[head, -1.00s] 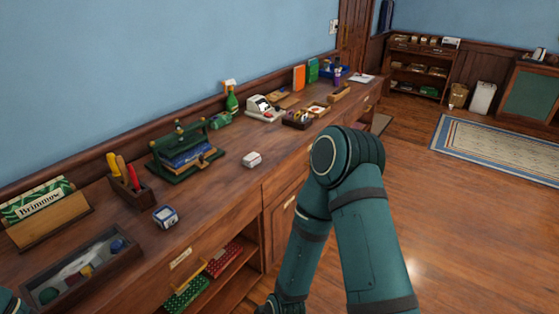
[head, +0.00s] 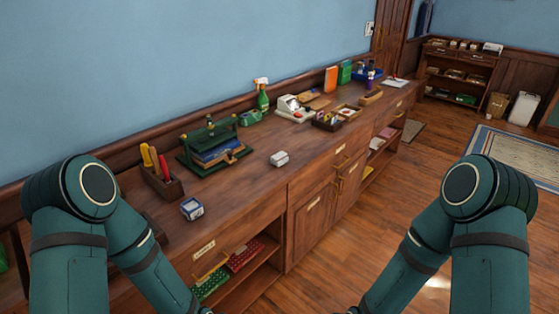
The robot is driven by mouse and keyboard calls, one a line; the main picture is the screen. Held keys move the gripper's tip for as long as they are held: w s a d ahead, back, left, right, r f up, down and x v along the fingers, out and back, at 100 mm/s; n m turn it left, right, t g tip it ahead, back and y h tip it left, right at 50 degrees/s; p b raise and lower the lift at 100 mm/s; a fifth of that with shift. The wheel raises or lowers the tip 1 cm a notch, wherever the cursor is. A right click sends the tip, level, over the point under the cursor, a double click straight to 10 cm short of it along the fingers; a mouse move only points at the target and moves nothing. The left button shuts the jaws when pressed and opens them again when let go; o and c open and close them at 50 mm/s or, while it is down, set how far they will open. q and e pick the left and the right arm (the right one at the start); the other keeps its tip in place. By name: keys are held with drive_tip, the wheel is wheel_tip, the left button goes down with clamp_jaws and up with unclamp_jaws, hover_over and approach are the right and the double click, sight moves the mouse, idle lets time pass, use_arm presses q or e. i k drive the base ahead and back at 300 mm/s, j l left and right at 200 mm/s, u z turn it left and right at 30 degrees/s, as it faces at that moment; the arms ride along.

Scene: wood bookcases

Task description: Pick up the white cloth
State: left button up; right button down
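A small white bundle (head: 279,159) lies on the wooden counter (head: 245,185), near its front edge and around the middle of the view. It may be the white cloth, but it is too small to tell for sure. Both my arms show, the left at the lower left and the right at the lower right. Their forearms run down out of the bottom of the picture, so neither gripper can be made out. Neither arm visibly touches the bundle.
A blue-and-white box (head: 192,209) and a tool holder (head: 162,180) stand left of the bundle. A green rack (head: 213,150) and a spray bottle (head: 263,95) stand behind. Bare counter surrounds the bundle. Floor (head: 400,200) is clear in front of the cabinets.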

sight(281, 158)
drive_tip(key=u, duration=1.35)
drive_tip(key=z, duration=1.35)
drive_tip(key=i+l, duration=0.55)
drive_tip(key=i, duration=0.15)
